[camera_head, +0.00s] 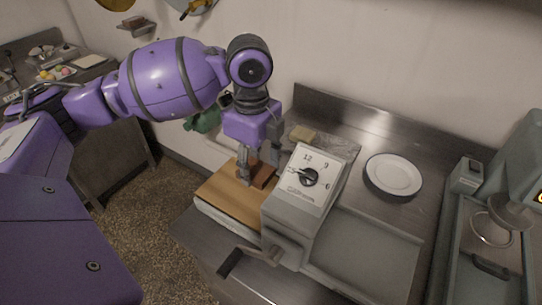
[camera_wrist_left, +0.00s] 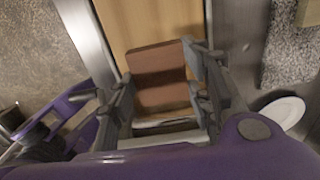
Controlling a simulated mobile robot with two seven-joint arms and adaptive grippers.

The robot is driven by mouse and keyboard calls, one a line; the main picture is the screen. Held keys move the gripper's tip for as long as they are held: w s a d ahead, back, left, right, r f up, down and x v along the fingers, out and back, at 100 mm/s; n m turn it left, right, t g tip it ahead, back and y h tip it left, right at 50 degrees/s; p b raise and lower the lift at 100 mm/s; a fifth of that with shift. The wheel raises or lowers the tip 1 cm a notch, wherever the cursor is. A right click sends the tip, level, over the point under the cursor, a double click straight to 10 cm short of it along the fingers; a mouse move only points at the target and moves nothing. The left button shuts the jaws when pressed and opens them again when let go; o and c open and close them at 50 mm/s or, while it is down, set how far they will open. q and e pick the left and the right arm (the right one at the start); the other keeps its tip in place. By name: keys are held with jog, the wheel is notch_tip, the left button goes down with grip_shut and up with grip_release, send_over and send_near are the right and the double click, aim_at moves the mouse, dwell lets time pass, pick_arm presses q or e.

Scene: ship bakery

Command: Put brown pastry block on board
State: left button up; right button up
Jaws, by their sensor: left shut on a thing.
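The brown pastry block (camera_head: 264,174) is between the fingers of my left gripper (camera_head: 259,172), which is shut on it. The block is over the wooden board (camera_head: 228,199). In the left wrist view the brown block (camera_wrist_left: 160,75) shows between the fingers of the left gripper (camera_wrist_left: 162,95), with the board (camera_wrist_left: 150,22) under and beyond it. I cannot tell whether the block touches the board. My right gripper is not in view.
A grey machine with a dial (camera_head: 308,178) and a crank handle (camera_head: 231,262) stands right beside the board. A white plate (camera_head: 393,174) lies on the steel counter to the right. A pale yellow block (camera_head: 303,133) sits on a speckled slab behind.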

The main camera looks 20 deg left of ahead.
aim_at(257, 195)
pick_arm(q)
jog(key=shift+s+f, duration=0.2)
jog(key=shift+f, duration=1.05)
jog(key=f, duration=0.4)
jog(key=shift+w+f, duration=0.2)
jog(key=shift+f, duration=0.15)
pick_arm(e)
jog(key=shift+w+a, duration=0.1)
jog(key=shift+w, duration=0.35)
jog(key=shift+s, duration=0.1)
pick_arm(q)
jog(key=o, duration=1.2)
jog(key=shift+f, duration=0.1)
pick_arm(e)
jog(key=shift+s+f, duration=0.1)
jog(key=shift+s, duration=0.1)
